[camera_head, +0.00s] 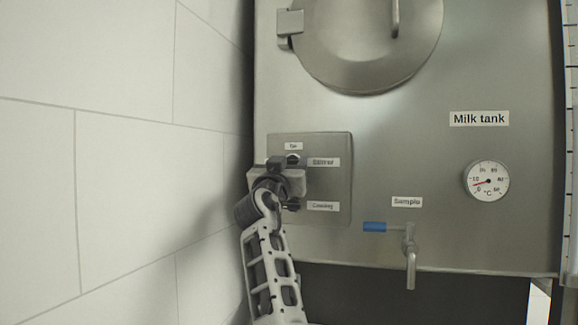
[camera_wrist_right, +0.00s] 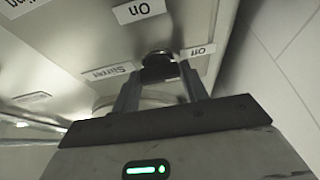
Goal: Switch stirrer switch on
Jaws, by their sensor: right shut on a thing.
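The stirrer switch is a small dark knob (camera_head: 293,157) on the metal switch panel (camera_head: 335,190), beside the "Stirrer" label (camera_head: 323,162). My right gripper (camera_head: 287,168) is at the panel and covers much of the switch in the head view. In the right wrist view the two fingers of my right gripper (camera_wrist_right: 160,82) are shut on the dark knob (camera_wrist_right: 157,58), one finger on each side. The "On" label (camera_wrist_right: 138,11) and the "Off" label (camera_wrist_right: 198,51) appear upside down near the knob. My left gripper is not in view.
The "Cooling" label (camera_head: 323,206) is just below, with its switch partly hidden by my right arm. To the right are the sample tap (camera_head: 409,255) with a blue handle and a dial thermometer (camera_head: 487,181). A tiled wall (camera_head: 120,190) stands close on the left.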

